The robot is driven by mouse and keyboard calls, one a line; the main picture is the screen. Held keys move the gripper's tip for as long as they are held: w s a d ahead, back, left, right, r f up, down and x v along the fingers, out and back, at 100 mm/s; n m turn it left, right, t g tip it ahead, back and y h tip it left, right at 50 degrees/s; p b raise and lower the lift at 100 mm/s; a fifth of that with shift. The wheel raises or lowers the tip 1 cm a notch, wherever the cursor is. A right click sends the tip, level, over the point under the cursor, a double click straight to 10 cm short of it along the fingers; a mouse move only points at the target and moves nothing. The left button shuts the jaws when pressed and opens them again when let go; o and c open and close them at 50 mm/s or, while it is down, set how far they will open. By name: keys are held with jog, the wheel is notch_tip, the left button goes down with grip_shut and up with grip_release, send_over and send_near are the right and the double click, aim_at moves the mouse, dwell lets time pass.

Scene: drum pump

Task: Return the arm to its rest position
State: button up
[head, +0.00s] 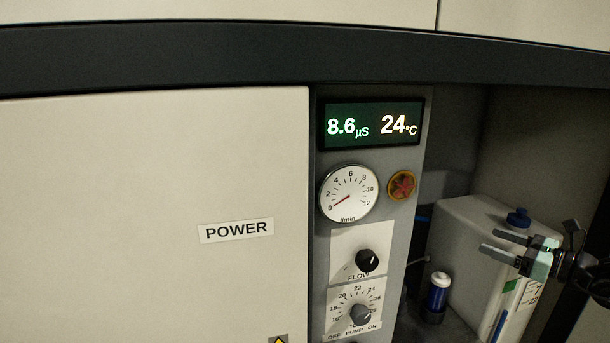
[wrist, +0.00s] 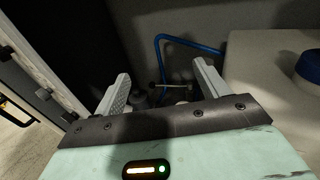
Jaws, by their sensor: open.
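My gripper (head: 506,246) is at the right of the head view, in front of the white container with the blue cap. Its two fingers point left, apart, with nothing between them. In the wrist view my gripper (wrist: 160,84) shows both fingers spread, and the gap between them is empty. Behind the gap are a blue hose (wrist: 160,60) and small fittings, too dark to make out fully.
A white container (head: 465,235) with a blue cap (head: 518,217) stands in the recess, close to my gripper. A blue-and-white cylinder (head: 437,295) stands left of it. A control panel has a display (head: 370,124), gauge (head: 349,193) and flow knob (head: 367,260). A POWER-labelled door (head: 150,180) fills the left.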

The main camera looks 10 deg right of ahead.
jog(key=s+a+f+n+g+h, duration=0.1)
jog(key=s+a+f+n+g, duration=0.1)
jog(key=s+a+n+g, duration=0.5)
jog(key=s+a+f+n+g+h, duration=0.1)
jog(key=s+a+n+g, duration=0.2)
jog(key=a+n+g, duration=0.7)
jog(key=s+a+r+n+t+h, duration=0.1)
jog(key=a+r+n+t+h, duration=0.4)
jog(key=n, duration=0.8)
jog(key=s+a+f+n+g+b, duration=0.2)
jog(key=s+a+f+n+b, duration=0.25)
jog(key=s+a, duration=0.35)
jog(key=s+a+f+n+g+b, duration=0.1)
jog(key=s+a+f+n+b, duration=0.35)
jog(key=a, duration=0.65)
notch_tip(320, 180, up, 21)
jog(key=s+m+p, duration=0.1)
jog(key=p, duration=1.8)
jog(key=shift+h+p, duration=0.3)
